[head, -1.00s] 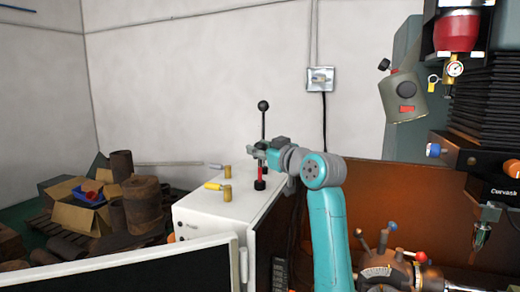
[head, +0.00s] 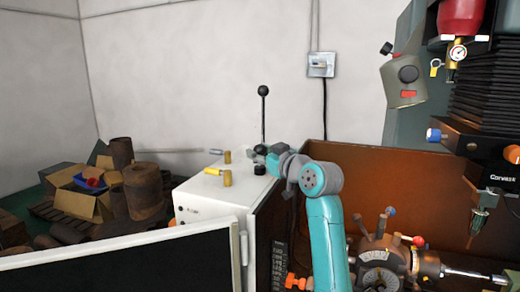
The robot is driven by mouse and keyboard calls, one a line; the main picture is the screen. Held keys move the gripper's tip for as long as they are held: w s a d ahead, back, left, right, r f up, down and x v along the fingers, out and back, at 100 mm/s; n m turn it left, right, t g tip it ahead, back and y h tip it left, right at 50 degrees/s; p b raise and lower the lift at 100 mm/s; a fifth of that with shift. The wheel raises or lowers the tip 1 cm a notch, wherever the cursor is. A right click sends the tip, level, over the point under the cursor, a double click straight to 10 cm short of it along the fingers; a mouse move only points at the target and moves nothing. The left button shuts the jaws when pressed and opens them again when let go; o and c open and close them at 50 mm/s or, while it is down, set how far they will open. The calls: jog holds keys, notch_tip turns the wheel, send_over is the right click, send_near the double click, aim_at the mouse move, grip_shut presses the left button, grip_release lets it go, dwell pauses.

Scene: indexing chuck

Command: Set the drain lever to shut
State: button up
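Two valve-like levers stand on top of the white cabinet (head: 205,208): one with a yellow handle (head: 214,172) pointing left from a brass body (head: 228,178), and one behind it with a grey handle (head: 217,153), also pointing left. A tall thin lever with a black ball knob (head: 263,90) stands upright farther right. No label readable here shows which is the drain lever. My gripper (head: 258,151) is low over the cabinet's right part, in front of the tall lever's lower end and right of the brass bodies. Its fingers are too small to judge. A black piece (head: 259,169) shows just below it.
A dark-faced panel with a white frame (head: 120,248) stands in front of the cabinet. A brown metal enclosure (head: 400,190) and a machine with a dial gauge (head: 457,52) are at right. Boxes (head: 82,205) and rusty cylinders (head: 143,190) lie at left.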

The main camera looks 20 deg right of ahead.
jog(key=o, duration=0.3)
jog(key=shift+f, duration=0.2)
jog(key=shift+r, duration=0.1)
jog(key=shift+s, duration=0.1)
jog(key=v, duration=1.1)
jog(key=shift+s+d, duration=0.15)
jog(key=shift+s, duration=0.25)
